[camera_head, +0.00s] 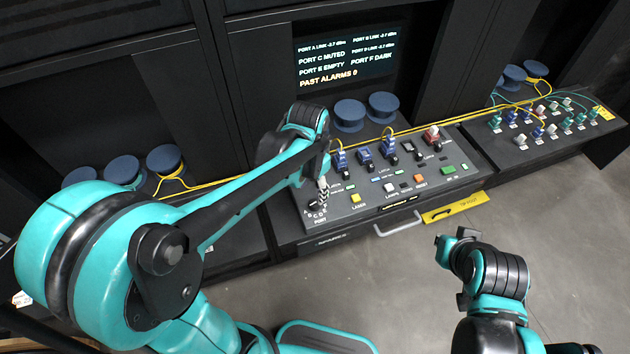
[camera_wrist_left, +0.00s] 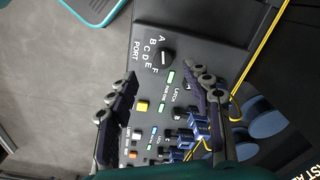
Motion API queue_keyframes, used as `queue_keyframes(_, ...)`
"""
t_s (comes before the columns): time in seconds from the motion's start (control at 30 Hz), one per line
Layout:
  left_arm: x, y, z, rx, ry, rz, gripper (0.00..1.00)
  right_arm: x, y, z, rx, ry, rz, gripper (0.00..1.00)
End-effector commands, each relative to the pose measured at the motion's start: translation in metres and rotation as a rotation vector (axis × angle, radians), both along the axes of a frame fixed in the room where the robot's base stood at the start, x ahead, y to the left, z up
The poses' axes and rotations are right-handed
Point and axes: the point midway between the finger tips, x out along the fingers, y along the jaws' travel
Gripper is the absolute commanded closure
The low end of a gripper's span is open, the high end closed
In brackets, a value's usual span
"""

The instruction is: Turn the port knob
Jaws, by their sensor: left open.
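The port knob (camera_wrist_left: 167,57) is a small black round knob on the dark console. Letters A to F curve around it and the word PORT stands beside them. My left gripper (camera_wrist_left: 163,76) is open, its two dark fingers spread on either side, with the knob just beyond the fingertips and near the middle between them. The fingers do not appear to touch it. In the head view my left gripper (camera_head: 322,190) hangs over the front left corner of the console and mostly hides the knob. My right gripper (camera_head: 458,242) is away over the floor; its fingers are unclear.
A yellow button (camera_wrist_left: 142,106) and blue connectors (camera_wrist_left: 184,154) sit near the fingers. A screen (camera_head: 346,57) reads PORT C MUTED and PAST ALARMS 0. Yellow cables cross the console's back. A grey handle (camera_head: 398,226) and yellow tag (camera_head: 455,207) are at the front. The floor before it is clear.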

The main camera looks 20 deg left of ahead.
Motion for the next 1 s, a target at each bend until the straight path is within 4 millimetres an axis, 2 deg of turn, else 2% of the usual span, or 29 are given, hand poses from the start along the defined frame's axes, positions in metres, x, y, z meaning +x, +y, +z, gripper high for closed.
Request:
queue_keyframes(0.1, 0.007, -0.004, -0.004, 0.006, 0.045, -0.042, 0.5, 0.0, 0.0, 0.007, 0.0, 0.0, 0.0, 1.0)
queue_keyframes(0.27, 0.01, -0.006, -0.017, 0.007, 0.062, -0.06, 0.5, 0.0, 0.0, 0.005, 0.0, 0.0, 0.0, 1.0)
queue_keyframes(0.5, 0.01, -0.005, -0.056, 0.008, 0.061, -0.058, 0.5, 0.0, 0.0, -0.008, 0.0, 0.0, 0.0, 1.0)
queue_keyframes(0.7, 0.009, -0.005, -0.081, 0.008, 0.061, -0.057, 0.5, 0.0, 0.0, -0.014, 0.0, 0.0, 0.0, 1.0)
queue_keyframes(1.0, 0.009, -0.005, -0.086, 0.007, 0.06, -0.057, 0.5, 0.0, 0.0, -0.014, 0.0, 0.0, 0.0, 1.0)
